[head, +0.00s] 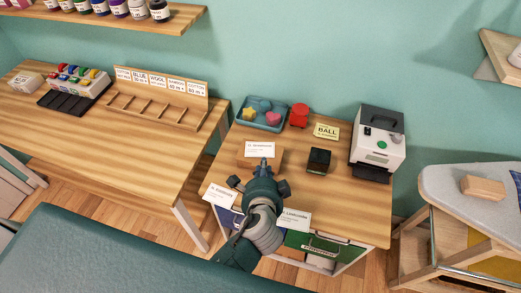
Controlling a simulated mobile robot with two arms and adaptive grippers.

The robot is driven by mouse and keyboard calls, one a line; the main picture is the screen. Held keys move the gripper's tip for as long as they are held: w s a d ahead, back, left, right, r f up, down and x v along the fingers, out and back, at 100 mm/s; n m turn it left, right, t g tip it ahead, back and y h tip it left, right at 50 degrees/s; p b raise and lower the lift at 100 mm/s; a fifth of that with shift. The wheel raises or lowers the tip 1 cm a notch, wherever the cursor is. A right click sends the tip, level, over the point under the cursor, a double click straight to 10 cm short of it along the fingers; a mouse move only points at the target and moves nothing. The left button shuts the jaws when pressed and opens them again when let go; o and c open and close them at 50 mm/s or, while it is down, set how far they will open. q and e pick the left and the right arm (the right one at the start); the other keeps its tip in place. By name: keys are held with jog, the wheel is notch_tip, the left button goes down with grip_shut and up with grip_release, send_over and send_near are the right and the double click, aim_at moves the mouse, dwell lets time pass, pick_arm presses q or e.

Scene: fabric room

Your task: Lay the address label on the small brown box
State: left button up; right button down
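The small brown box (243,161) sits near the left side of the small wooden table. A white address label (260,149) with printed lines shows over the box's top; I cannot tell whether it rests flat or is just above it. My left gripper (263,163) comes from the front, with its narrow fingertips together at the label's near edge. It looks shut on the label. The gripper and wrist hide part of the box's front. My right gripper is not in view.
Two other white cards, left (220,195) and right (294,218), show at the table's front edge. A black box (318,160), yellow note (326,131), blue tray (247,118), red container (299,115) and white printer (379,140) stand around. A green drawer (322,245) shows below.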

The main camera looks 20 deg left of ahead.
pick_arm(q)
notch_tip(320, 180, up, 7)
jog(key=s+p, duration=0.2)
jog(key=p, duration=0.4)
jog(key=shift+s+d+r+p, duration=0.15)
jog(key=shift+s+d+p, duration=0.1)
jog(key=shift+d+p, duration=0.1)
jog(key=shift+a, duration=0.15)
